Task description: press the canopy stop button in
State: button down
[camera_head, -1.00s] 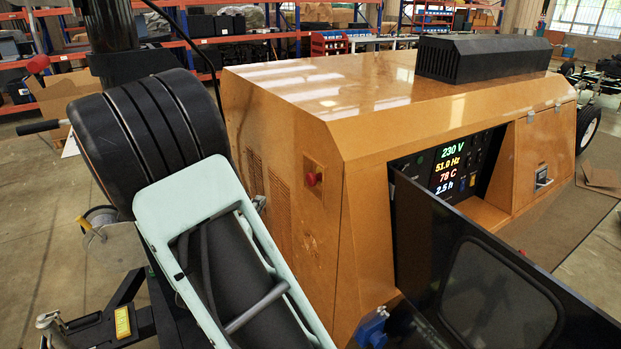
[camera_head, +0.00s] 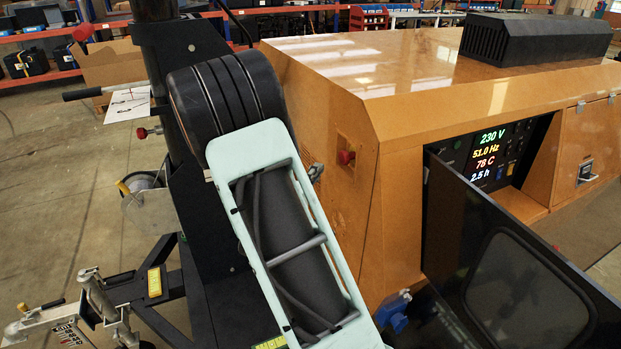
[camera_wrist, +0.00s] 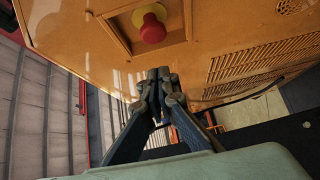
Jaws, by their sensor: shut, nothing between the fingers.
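The canopy stop button (camera_head: 345,157) is a red mushroom knob in a square recess on the orange canopy's end face. In the wrist view the button (camera_wrist: 153,28) is at the top centre, with a yellow collar around its base. My gripper (camera_wrist: 160,78) is shut and empty, its dark fingertips together below the recess in that picture, apart from the button. In the head view my pale green arm hides most of the gripper; a small grey part of it (camera_head: 316,173) shows just left of the button.
The open dark panel door (camera_head: 500,255) stands at the right, by the lit display (camera_head: 488,150). A black mast (camera_head: 170,70) with another red knob (camera_head: 143,132) is at the left. A vent grille (camera_wrist: 260,65) lies right of the recess. Open floor lies at far left.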

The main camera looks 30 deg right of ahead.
aim_at(342, 158)
jog(key=w+d+p, duration=0.1)
jog(key=d, duration=0.5)
jog(key=shift+w+d, duration=0.2)
jog(key=shift+w, duration=0.1)
jog(key=shift+d+f+b, duration=0.1)
jog(key=shift+d+b, duration=0.2)
jog(key=shift+d, duration=0.3)
jog(key=shift+s+d, duration=0.1)
jog(key=shift+d, duration=0.25)
jog(key=shift+a, duration=0.1)
